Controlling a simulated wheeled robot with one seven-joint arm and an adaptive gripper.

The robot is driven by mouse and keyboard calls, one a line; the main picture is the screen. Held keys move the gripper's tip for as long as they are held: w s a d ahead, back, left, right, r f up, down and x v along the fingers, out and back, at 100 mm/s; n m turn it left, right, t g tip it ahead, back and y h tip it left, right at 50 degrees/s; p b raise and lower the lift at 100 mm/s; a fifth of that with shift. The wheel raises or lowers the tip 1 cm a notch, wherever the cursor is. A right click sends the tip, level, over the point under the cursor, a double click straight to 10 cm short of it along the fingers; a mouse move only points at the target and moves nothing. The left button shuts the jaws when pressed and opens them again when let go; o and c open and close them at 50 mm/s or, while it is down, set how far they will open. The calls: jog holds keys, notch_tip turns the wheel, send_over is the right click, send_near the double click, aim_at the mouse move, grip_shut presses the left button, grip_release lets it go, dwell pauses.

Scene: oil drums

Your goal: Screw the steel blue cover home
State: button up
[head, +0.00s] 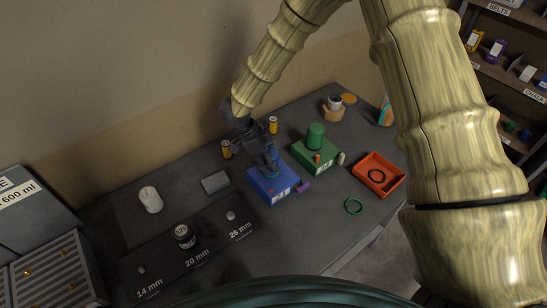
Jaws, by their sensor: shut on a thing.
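A blue box-shaped body (274,189) with a small white label on its front stands near the middle of the table. My gripper (269,163) points down over its top from the upper left. It is shut on a steel blue piece (272,158), which looks like the cover. The fingers hide much of it. The cover is at the top of the blue body; I cannot tell how far it is seated or whether a gap is left beneath it.
To the right stand a green box with a green cylinder (316,135) on top and an orange tray (390,184) holding a dark ring. A dark size-marked mat (215,251) lies in front.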

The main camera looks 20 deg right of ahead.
jog(key=m+g, duration=0.1)
jog(key=m, duration=0.2)
jog(key=shift+y, duration=0.3)
jog(key=o, duration=1.2)
jog(key=n+t, duration=0.1)
jog(key=n, duration=0.1)
jog(key=n+t, duration=0.1)
jog(key=n, duration=0.2)
jog(key=shift+s+n+h, duration=0.2)
jog(key=shift+n+h, duration=0.1)
jog(key=shift+h, duration=0.1)
jog(key=n+t, duration=0.1)
jog(key=n, duration=0.2)
jog(key=n+t, duration=0.1)
jog(key=n, duration=0.2)
jog(key=shift+d+t+y, duration=0.1)
jog(key=shift+t+y, duration=0.2)
jog(key=n+t+y, duration=0.1)
jog(key=n, duration=0.5)
jog(key=shift+d+n+t+y, duration=0.15)
jog(key=shift+n+t+y, duration=0.25)
jog(key=n+y, duration=0.1)
jog(key=n, duration=0.2)
jog(key=n+y, duration=0.1)
jog(key=n, duration=0.2)
jog(key=shift+w+n+t+y, duration=0.2)
jog(key=shift+n+t+y, duration=0.1)
jog(key=shift+y, duration=0.1)
